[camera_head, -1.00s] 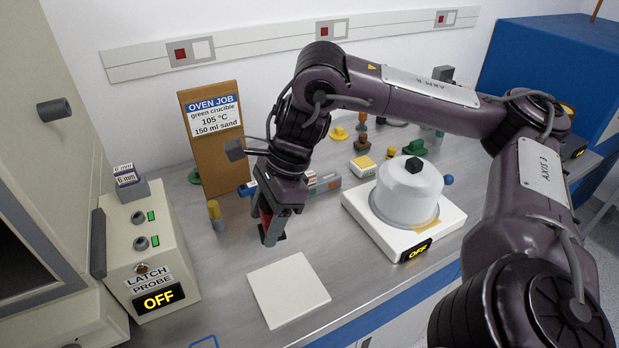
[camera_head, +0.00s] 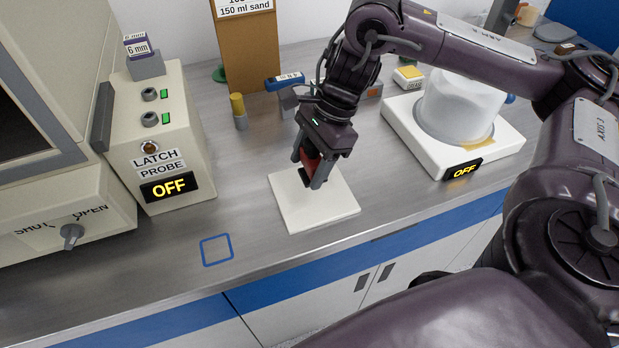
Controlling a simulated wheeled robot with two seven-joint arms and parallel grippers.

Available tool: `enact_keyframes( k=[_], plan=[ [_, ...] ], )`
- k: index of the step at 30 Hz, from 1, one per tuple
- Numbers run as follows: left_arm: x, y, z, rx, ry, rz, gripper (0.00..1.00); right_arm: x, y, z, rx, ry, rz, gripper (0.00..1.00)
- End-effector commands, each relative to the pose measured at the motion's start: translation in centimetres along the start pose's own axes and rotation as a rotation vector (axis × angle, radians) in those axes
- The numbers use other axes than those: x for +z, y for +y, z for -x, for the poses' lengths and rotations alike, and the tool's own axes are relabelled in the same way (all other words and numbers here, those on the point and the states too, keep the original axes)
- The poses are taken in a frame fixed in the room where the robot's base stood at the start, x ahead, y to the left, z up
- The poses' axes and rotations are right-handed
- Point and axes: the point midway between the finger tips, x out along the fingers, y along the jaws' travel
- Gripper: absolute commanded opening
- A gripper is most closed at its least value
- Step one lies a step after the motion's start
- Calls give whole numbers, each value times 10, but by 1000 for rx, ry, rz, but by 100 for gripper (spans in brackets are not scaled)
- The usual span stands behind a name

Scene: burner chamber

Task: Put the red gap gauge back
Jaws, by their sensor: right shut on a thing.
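The red gap gauge (camera_head: 311,164) is a small red piece, mostly hidden between the fingers of my right gripper (camera_head: 310,180). The right gripper is shut on it and points down over the white square plate (camera_head: 322,212). I cannot tell whether the gauge touches the plate. A grey holder (camera_head: 147,66) with a purple block labelled "6 mm" (camera_head: 138,46) stands on top of the cream latch probe box (camera_head: 158,130). My left gripper is not in view.
A blue square outline (camera_head: 216,250) marks bare bench at the front. A yellow-topped grey cylinder (camera_head: 239,112) stands behind the plate to the left. A white device reading "OFF" (camera_head: 463,169) sits at right.

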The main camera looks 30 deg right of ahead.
Motion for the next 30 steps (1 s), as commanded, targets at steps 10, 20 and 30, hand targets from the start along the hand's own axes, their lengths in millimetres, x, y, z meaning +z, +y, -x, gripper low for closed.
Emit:
enact_keyframes(
  k=[10,20,30],
  plan=[
    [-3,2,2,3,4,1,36,-16,1,-38,1,0,-1,29],
    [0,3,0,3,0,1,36,-17,0,-42,0,0,-1,29],
    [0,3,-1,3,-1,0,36,-18,1,-42,0,0,-1,79]
  ],
)
